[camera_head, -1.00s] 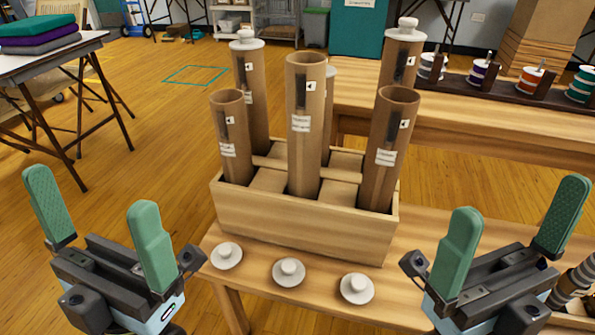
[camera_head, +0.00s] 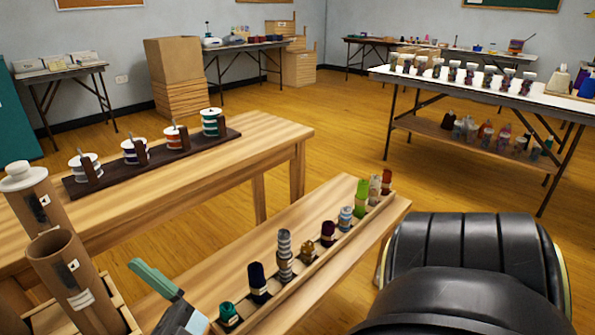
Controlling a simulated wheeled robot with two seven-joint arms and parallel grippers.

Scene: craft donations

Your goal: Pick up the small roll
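A row of upright rolls in several colours stands in a long wooden tray (camera_head: 315,266). From near to far I see a short teal roll (camera_head: 228,312), a navy roll (camera_head: 257,283), a tall grey striped roll (camera_head: 284,255), a low brown roll (camera_head: 307,252), a maroon roll (camera_head: 328,233), a blue striped roll (camera_head: 345,218) and a lime green roll (camera_head: 361,195). Brown ones are at the far end. Which one is "the small roll" is unclear. One green finger, apparently of my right gripper (camera_head: 162,290), shows left of the teal roll; the rest is cut off. My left gripper is out of view.
An open cardboard tube (camera_head: 68,270) and a lidded tube (camera_head: 35,195) stand at lower left. A dark rack (camera_head: 70,188) of ribbon spools sits on the bench behind. My black arm link fills the lower right. A white table with jars (camera_head: 440,85) stands farther back.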

